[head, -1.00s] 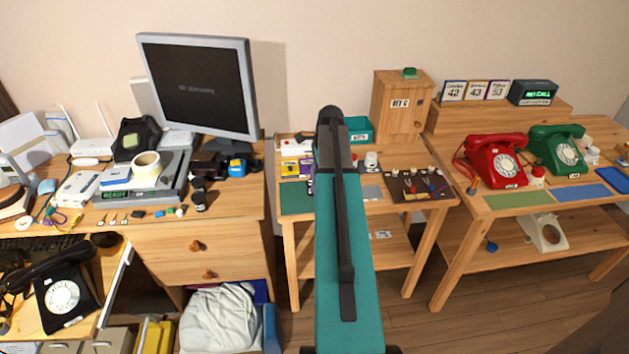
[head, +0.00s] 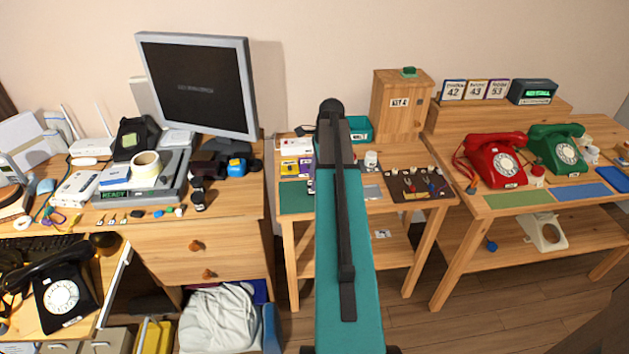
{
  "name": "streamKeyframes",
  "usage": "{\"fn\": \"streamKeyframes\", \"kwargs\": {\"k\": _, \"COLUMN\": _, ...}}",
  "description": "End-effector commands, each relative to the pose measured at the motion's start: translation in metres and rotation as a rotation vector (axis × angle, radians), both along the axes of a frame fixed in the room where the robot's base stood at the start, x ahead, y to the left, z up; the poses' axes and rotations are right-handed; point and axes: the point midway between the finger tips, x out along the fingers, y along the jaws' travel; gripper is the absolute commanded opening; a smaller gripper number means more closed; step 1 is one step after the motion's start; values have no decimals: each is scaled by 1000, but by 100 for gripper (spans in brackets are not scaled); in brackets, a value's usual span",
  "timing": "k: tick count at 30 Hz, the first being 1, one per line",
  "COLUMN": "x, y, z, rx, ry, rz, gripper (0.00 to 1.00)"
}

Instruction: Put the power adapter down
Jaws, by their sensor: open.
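My arm, a teal link with a black bar along it, rises through the middle of the head view and ends in a dark rounded joint. My gripper is hidden behind this arm, so its jaws and anything between them do not show. I cannot pick out the power adapter with certainty. A small dark object (head: 304,131) shows just left of the arm's far end, at the back of the middle table (head: 408,155); whether it is the adapter or part of my gripper is unclear.
The left desk (head: 235,205) is crowded, with a monitor (head: 190,85) and a tape roll (head: 146,163). A black phone (head: 62,295) sits lower left. Red (head: 497,165) and green (head: 557,150) phones stand right. The floor in front is partly clear.

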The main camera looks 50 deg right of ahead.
Motion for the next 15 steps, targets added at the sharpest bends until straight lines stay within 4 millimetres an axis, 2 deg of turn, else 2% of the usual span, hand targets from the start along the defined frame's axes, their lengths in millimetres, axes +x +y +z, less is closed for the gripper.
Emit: {"fn": "streamKeyframes", "kwargs": {"k": 15, "x": -7, "y": -10, "z": 60, "rx": -1, "ry": -1, "rz": 0, "gripper": 45}}
